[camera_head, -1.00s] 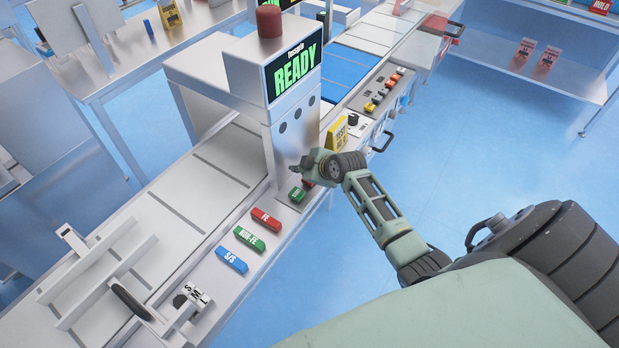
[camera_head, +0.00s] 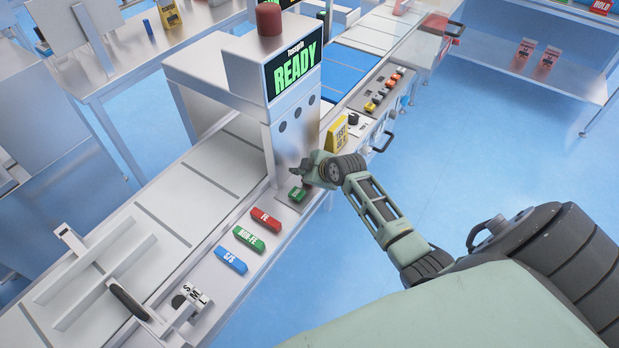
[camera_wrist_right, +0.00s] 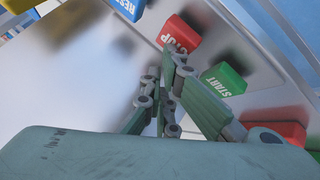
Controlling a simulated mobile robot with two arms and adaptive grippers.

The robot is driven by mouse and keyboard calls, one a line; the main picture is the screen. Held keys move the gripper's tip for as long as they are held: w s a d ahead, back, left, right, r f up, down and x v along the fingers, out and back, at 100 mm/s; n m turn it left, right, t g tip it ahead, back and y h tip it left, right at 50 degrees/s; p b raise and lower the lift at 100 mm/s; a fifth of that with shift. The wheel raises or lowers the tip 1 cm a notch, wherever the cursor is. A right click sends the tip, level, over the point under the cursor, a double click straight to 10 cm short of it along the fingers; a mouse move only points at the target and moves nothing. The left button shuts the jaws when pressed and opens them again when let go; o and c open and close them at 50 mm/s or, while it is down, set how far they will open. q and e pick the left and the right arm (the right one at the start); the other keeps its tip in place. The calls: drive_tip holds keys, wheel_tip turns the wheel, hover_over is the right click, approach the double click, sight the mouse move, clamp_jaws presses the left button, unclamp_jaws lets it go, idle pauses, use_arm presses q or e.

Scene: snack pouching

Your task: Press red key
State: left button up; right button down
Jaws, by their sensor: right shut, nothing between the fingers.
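The red STOP key (camera_wrist_right: 180,35) shows in the right wrist view on a metal panel, between the green START key (camera_wrist_right: 224,79) and the blue RESET key (camera_wrist_right: 128,7). In the head view my right gripper (camera_head: 299,171) hides the red key, while the green START key (camera_head: 297,194) shows just below it. My right gripper (camera_wrist_right: 176,62) is shut and empty, its fingertips close to the near edge of the red key. I cannot tell whether they touch it. My left gripper is not in view.
The machine's screen (camera_head: 293,71) reads READY, with a red lamp (camera_head: 269,20) on top. Red FE (camera_head: 266,219), green NON-FE (camera_head: 249,239) and blue S/S (camera_head: 231,260) bars lie along the conveyor's edge. A yellow test block (camera_head: 337,134) stands behind the gripper.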

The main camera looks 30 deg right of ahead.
drive_tip(key=shift+f, duration=0.35)
idle(0.5)
drive_tip(key=shift+r+p, duration=0.7)
drive_tip(key=shift+r, duration=0.3)
wheel_tip(320, 180, up, 5)
drive_tip(key=p, duration=0.4)
idle(0.5)
